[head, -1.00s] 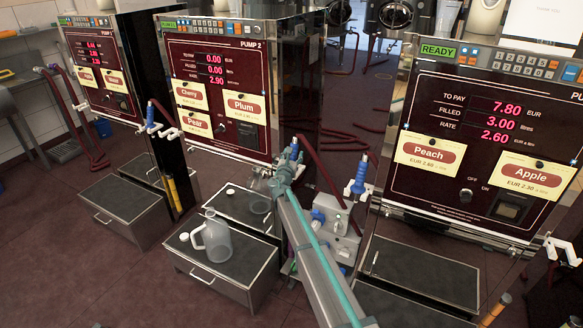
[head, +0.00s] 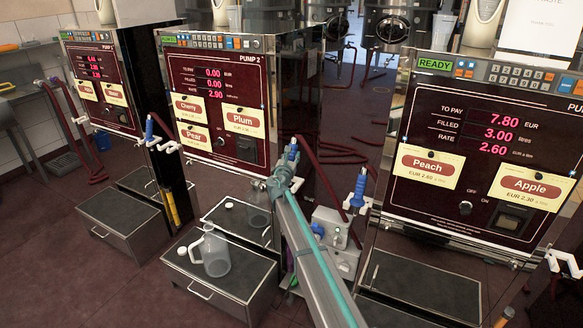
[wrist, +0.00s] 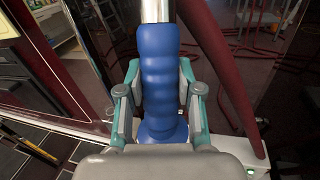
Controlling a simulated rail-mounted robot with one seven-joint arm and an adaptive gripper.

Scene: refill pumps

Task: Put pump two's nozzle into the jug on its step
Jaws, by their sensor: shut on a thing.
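My gripper (head: 287,172) is shut on the blue grip of a nozzle (head: 293,150), beside the lower right edge of pump two (head: 215,95). In the wrist view, the nozzle's ribbed blue grip (wrist: 158,80) stands upright between my two fingers (wrist: 158,105), with its silver tube running up out of view. The clear jug (head: 213,252), with a handle on its left, stands upright on the dark-topped step (head: 240,280) below pump two, lower left of my gripper. My gripper and the nozzle are apart from the jug.
A white cap (head: 182,251) lies on the step left of the jug. Other blue nozzles hang left of pump two (head: 150,128) and left of the right pump (head: 359,188). A dark red hose (wrist: 225,75) passes close right of my gripper.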

